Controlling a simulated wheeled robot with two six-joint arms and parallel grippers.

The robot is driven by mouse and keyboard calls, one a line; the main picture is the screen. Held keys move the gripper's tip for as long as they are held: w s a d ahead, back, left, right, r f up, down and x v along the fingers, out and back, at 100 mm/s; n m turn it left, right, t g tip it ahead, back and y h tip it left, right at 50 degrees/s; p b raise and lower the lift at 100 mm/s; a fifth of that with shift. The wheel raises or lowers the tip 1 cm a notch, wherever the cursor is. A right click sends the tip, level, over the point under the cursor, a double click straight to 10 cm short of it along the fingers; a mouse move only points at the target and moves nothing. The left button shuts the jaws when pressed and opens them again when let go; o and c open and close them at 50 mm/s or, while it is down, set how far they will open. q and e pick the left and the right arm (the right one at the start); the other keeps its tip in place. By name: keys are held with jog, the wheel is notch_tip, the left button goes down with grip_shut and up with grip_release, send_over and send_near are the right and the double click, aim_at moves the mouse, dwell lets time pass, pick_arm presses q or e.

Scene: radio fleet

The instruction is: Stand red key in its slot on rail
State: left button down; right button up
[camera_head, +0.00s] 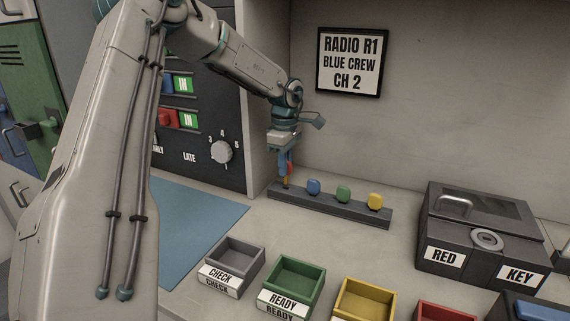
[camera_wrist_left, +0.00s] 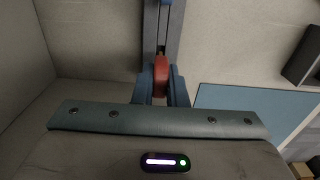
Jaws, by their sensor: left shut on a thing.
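My left gripper (camera_head: 286,172) points down over the left end of the dark rail (camera_head: 335,210). It is shut on the red key (camera_wrist_left: 161,76), which shows between the blue fingers in the left wrist view (camera_wrist_left: 161,95). In the head view the red key (camera_head: 290,168) is mostly hidden by the fingers. Its brass-coloured shank reaches down to the rail's left end; I cannot tell how deep it sits. A blue key (camera_head: 313,187), a green key (camera_head: 343,194) and a yellow key (camera_head: 375,201) stand upright along the rail. My right gripper is not in view.
A dark box (camera_head: 480,235) labelled RED KEY stands right of the rail. Small grey (camera_head: 235,253), green (camera_head: 294,279), yellow (camera_head: 365,302) and red (camera_head: 446,312) trays line the front. A blue mat (camera_head: 195,225) lies left. A panel with a dial (camera_head: 221,152) stands behind.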

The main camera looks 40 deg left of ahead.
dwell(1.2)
pick_arm(q)
jog(key=shift+b, duration=0.4)
dwell(0.6)
jog(key=shift+f+b, duration=1.7)
jog(key=shift+f, duration=0.2)
jog(key=c, duration=1.4)
grip_release()
jog(key=shift+r, duration=0.1)
